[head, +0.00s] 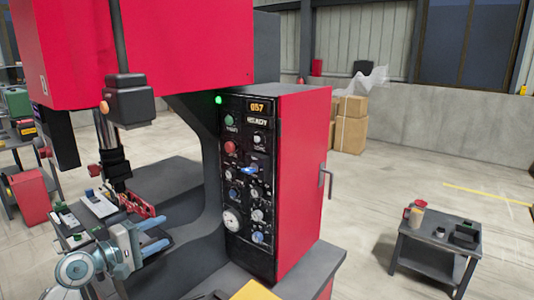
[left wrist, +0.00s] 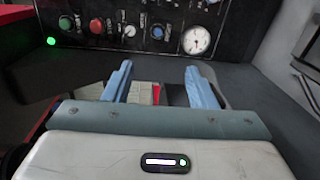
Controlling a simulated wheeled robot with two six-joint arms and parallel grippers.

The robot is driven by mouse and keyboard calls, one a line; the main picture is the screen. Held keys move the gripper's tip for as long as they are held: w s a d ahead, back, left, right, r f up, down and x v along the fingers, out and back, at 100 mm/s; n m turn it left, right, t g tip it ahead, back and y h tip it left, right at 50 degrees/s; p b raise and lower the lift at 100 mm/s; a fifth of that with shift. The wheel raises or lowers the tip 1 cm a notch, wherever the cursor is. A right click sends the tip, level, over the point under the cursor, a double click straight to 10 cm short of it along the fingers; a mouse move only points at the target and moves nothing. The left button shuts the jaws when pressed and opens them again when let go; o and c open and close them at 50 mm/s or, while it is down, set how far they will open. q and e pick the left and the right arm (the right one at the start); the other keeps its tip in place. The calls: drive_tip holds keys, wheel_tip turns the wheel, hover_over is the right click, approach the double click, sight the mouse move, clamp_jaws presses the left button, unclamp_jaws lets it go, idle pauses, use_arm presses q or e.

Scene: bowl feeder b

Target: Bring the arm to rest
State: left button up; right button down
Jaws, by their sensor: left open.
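My left gripper (head: 158,231) is in the lower left of the head view, with two blue fingers pointing right toward the machine's control panel (head: 250,175). The left wrist view shows the same gripper (left wrist: 160,82) with its fingers wide apart and nothing between them. Its fingers look apart from the panel. The panel has a lit green lamp, several knobs and buttons, a white gauge and an orange display reading 057. My right gripper is not in either view.
The red machine (head: 295,180) with a door handle fills the middle. Red and metal tooling (head: 135,205) lies close behind the left gripper. A small grey table (head: 430,252) with cups stands at the right. Cardboard boxes (head: 350,125) stand by the wall. The floor between is clear.

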use_arm(q)
drive_tip(key=s+d+f+m+g+y, duration=0.2)
drive_tip(key=s+d+f+m, duration=0.1)
drive_tip(key=s+f, duration=0.6)
drive_tip(key=s+d+f+m+g+y, duration=0.2)
drive_tip(key=s+f+m+g+y, duration=0.15)
drive_tip(key=s+f, duration=0.65)
drive_tip(key=s+a+f+m+g+y, duration=0.2)
drive_tip(key=s+f+m+y, duration=0.15)
drive_tip(key=s, duration=0.75)
drive_tip(key=s+a+f+m+g+y, duration=0.25)
drive_tip(key=s+f, duration=0.25)
drive_tip(key=s, duration=0.5)
wheel_tip(320, 180, down, 31)
drive_tip(key=a+n+b, duration=0.1)
drive_tip(key=a+b, duration=0.1)
drive_tip(key=b, duration=0.1)
drive_tip(key=s+a+f+g+b, duration=0.1)
drive_tip(key=s+f+g+b, duration=0.1)
drive_tip(key=s+f, duration=1.7)
wheel_tip(320, 180, down, 4)
drive_tip(key=shift+a+f, duration=0.2)
drive_tip(key=shift+a, duration=0.1)
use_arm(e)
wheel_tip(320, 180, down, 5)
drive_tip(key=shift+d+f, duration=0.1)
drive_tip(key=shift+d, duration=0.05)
